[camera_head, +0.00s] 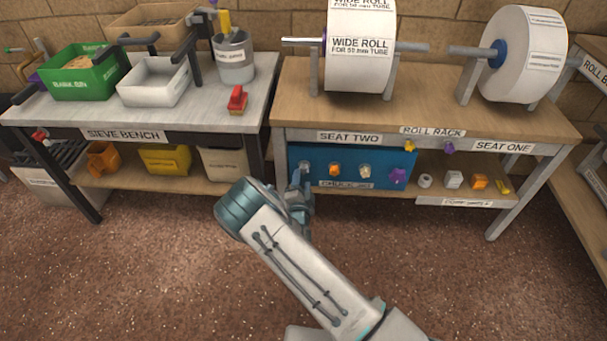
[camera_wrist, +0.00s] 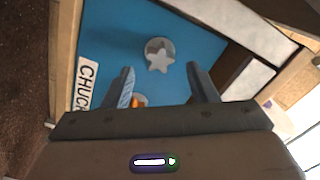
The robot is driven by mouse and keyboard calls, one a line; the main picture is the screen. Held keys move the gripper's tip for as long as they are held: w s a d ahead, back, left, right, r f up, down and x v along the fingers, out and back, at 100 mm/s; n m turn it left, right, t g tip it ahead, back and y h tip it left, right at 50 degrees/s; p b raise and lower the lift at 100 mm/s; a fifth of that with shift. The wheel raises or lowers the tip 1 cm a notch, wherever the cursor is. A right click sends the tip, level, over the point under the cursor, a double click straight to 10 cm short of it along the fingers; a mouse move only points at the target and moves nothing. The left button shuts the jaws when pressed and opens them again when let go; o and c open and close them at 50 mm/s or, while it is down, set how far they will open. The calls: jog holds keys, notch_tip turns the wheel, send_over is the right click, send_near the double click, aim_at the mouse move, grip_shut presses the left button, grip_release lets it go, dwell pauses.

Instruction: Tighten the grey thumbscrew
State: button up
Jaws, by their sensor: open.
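The grey thumbscrew (camera_wrist: 158,55) shows in the wrist view as a pale star-shaped knob on a round grey base. It sits on the blue panel (camera_wrist: 205,42). My gripper (camera_wrist: 160,70) is open, with one finger to each side and the knob showing between and beyond the tips. I see no contact. In the head view my gripper (camera_head: 301,184) is in front of the left end of the blue panel (camera_head: 347,155), and a grey knob (camera_head: 306,167) shows partly behind it. A bit of orange (camera_wrist: 138,100) shows beside the left finger.
An orange knob (camera_head: 334,169), a cream knob (camera_head: 365,171) and a purple knob (camera_head: 397,176) are to the right on the panel. Several small plugs lie on the shelf (camera_head: 470,193) farther right. Wide paper rolls (camera_head: 360,45) are above. The sieve bench (camera_head: 200,115) stands left.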

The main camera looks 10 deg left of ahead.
jog(key=n, duration=0.6)
jog(key=shift+p, duration=0.4)
jog(key=n, duration=0.6)
jog(key=n+b, duration=0.1)
jog(key=n, duration=0.4)
jog(key=shift+f+n, duration=0.1)
jog(key=shift+n, duration=0.3)
jog(key=shift+f+n+b, duration=0.25)
jog(key=shift+n+b, duration=0.45)
jog(key=shift+s+n+b, duration=0.1)
jog(key=shift+n+b, duration=1)
jog(key=shift+b, duration=0.05)
jog(key=n, duration=0.2)
jog(key=shift+r+n+b, duration=0.3)
jog(key=shift+r+b, duration=0.05)
